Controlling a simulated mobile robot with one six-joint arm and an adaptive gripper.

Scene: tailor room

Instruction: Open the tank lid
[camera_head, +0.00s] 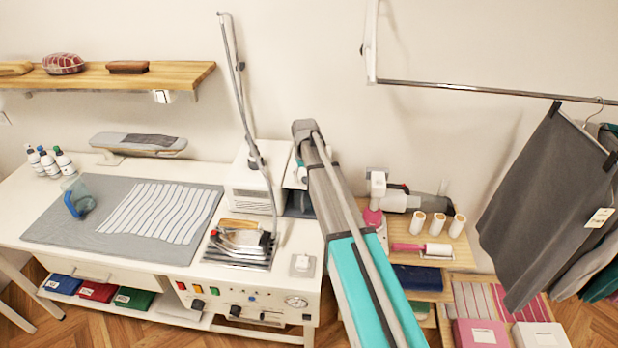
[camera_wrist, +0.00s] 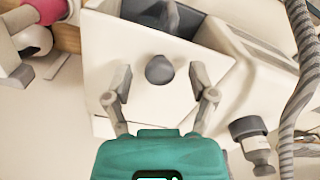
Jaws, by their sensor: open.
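In the wrist view a white panel, seemingly the tank lid (camera_wrist: 125,40), carries a rounded dark grey knob (camera_wrist: 160,70). My gripper (camera_wrist: 160,78) is open, with one finger on each side of the knob and a visible gap on both sides. I cannot tell how far the fingertips are above the panel. In the head view the white tank housing (camera_head: 247,183) stands at the back right of the work table. My arm covers part of it and hides my gripper and the knob.
A ribbed hose (camera_wrist: 300,75) and a dark-capped fitting (camera_wrist: 250,130) lie right of my gripper. An iron (camera_head: 240,240) sits in front of the tank, and a thin pole (camera_head: 240,90) rises near it. A shelf unit (camera_head: 455,255) with white rolls stands to the right.

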